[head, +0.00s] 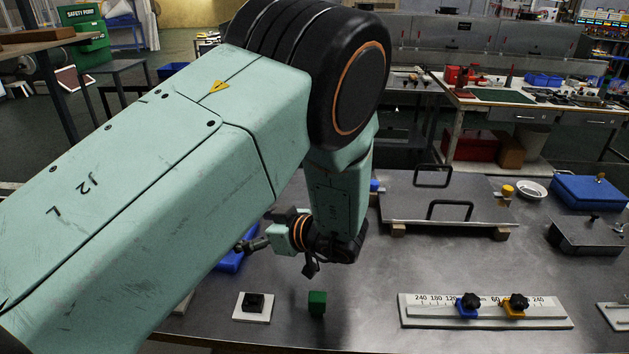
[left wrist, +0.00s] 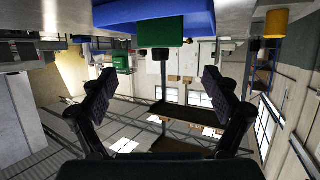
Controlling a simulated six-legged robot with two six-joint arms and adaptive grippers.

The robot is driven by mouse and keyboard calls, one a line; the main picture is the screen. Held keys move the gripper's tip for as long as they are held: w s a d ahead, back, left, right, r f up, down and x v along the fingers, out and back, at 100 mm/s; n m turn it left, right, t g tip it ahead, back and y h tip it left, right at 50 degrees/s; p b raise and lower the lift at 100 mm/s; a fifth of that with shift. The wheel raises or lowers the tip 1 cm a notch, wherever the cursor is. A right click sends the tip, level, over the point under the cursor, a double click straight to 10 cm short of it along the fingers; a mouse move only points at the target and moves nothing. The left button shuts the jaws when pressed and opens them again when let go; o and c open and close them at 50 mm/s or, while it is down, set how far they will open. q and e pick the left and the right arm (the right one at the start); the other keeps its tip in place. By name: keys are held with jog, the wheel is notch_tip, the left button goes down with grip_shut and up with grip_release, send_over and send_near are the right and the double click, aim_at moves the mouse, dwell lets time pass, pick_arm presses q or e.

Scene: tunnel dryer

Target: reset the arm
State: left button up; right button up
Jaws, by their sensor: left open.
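My left arm (head: 170,170), pale green with a black shoulder joint, reaches across the head view from the left and bends down over the steel bench. My left gripper (head: 245,244) hangs low beyond the forearm, partly hidden by it, and points left. In the left wrist view both dark fingers of the left gripper (left wrist: 160,98) stand wide apart with nothing between them. My right gripper is in neither view.
On the bench are a green cube (head: 317,303), a black block (head: 254,301) on a white plate, a scale with sliders (head: 420,310), and a grey handled plate (head: 400,205). A blue bin (head: 231,261) lies partly behind my arm. A blue box (head: 590,192) stands right.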

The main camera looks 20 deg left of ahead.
pick_arm(q)
jog(key=shift+a+f, duration=0.15)
jog(key=shift+a, duration=0.1)
jog(key=b+x, duration=0.1)
jog(key=x, duration=1)
jog(key=shift+a+f, duration=0.2)
jog(key=shift+f, duration=0.05)
jog(key=shift+w+r, duration=0.1)
jog(key=shift+r, duration=0.1)
jog(key=shift+d+r, duration=0.1)
jog(key=shift+d, duration=0.05)
